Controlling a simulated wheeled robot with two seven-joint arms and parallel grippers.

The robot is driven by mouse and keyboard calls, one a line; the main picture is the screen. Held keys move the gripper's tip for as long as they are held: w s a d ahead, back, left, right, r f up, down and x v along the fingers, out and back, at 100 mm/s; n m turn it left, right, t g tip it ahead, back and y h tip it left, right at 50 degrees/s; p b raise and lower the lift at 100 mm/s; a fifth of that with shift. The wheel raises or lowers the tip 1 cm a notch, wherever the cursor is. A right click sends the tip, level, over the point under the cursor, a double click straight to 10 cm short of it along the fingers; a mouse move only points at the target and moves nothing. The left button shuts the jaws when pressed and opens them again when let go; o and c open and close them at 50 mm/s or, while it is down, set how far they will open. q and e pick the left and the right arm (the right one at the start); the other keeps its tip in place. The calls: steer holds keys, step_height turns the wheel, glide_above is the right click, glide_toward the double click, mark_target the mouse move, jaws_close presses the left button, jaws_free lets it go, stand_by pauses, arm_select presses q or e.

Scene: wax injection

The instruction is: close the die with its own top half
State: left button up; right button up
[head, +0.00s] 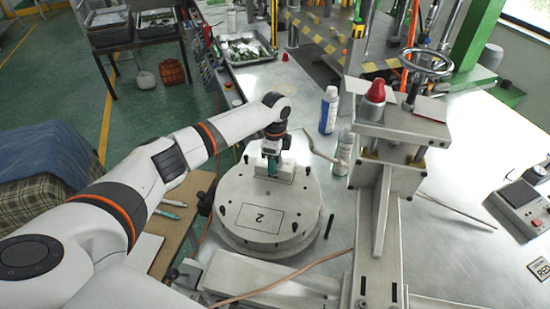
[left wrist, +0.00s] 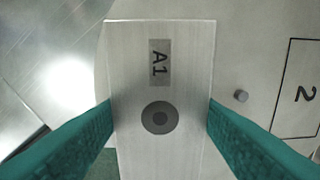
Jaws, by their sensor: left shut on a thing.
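A pale metal die block marked A1 (left wrist: 158,95) shows in the left wrist view, with a dark round hole in its top face. In the head view the block (head: 287,173) is at the far part of a round metal plate marked 2 (head: 262,218). My left gripper (head: 272,167) points down at it, its teal fingers on either side, shut on the block. In the left wrist view the gripper (left wrist: 160,112) spans the block's width. I cannot tell whether another half is under the block, or whether it touches the plate. My right gripper is not in view.
Small dark pegs stand up from the round plate. A metal press column with a handwheel (head: 427,63) stands to its right. Two bottles (head: 328,110) (head: 343,153) stand behind right. A tray of parts (head: 246,48) is at the back. The right side of the table has free room.

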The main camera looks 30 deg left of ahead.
arm_select(q)
steer(key=shift+f, duration=0.15)
steer(key=o, duration=1.2)
steer(key=shift+o, duration=0.2)
step_height(320, 180, up, 12)
steer(key=b, duration=0.4)
